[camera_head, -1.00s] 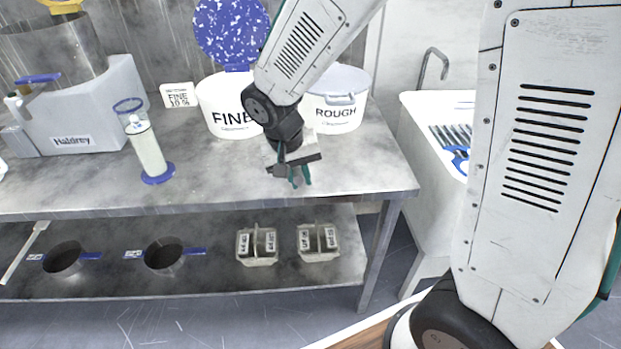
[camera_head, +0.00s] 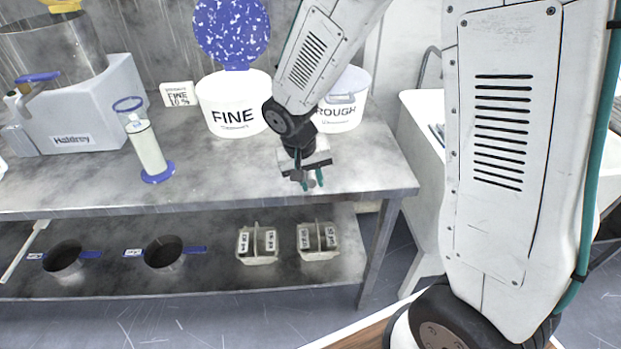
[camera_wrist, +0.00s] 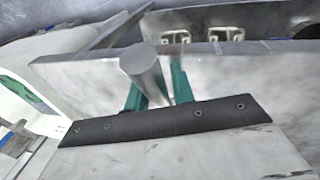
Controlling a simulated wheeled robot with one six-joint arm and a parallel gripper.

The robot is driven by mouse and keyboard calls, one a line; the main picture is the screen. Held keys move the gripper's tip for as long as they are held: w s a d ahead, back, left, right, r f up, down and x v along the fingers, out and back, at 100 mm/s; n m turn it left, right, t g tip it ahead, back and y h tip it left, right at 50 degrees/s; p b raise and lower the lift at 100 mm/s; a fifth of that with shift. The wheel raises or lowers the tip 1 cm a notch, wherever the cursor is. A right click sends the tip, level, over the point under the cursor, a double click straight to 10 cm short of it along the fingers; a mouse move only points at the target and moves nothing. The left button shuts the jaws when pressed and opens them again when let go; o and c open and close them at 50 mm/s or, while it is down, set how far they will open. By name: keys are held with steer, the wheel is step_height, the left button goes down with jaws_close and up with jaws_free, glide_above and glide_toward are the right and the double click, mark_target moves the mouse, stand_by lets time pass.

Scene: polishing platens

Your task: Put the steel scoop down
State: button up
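The steel scoop (camera_wrist: 143,62) shows in the wrist view as a grey metal piece with a rounded end, tapering down between my two teal fingers. In the head view my gripper (camera_head: 313,183) hangs near the front right of the grey bench top (camera_head: 225,175), in front of the ROUGH tub. The small grey scoop (camera_head: 298,175) shows beside the fingers there. My gripper appears shut on it. Much of the scoop is hidden by the fingers and wrist, and its exact height above the bench is hard to tell.
The FINE tub (camera_head: 232,108) with its blue speckled lid raised stands behind, left of the ROUGH tub (camera_head: 345,105). A clear cylinder (camera_head: 147,148) on a blue base stands further left. The bench between cylinder and gripper is clear. A white sink (camera_head: 415,130) is at right.

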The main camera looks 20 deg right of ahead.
steer(key=shift+o, duration=0.9)
steer(key=shift+r, duration=0.1)
steer(key=v, duration=1.2)
steer(key=s+d+r+n+y, duration=0.1)
steer(key=s+d+r, duration=0.1)
steer(key=s, duration=0.5)
steer(key=s+d+r, duration=0.2)
steer(key=s+r, duration=0.1)
steer(key=s, duration=0.5)
steer(key=s+d+r+n+y, duration=0.1)
steer(key=s+d+r, duration=0.1)
steer(key=s, duration=0.5)
steer(key=shift+s+d+r+n+t+y, duration=0.3)
steer(key=shift+s+d+r+t, duration=0.1)
steer(key=shift+r, duration=0.2)
steer(key=shift+c, duration=0.6)
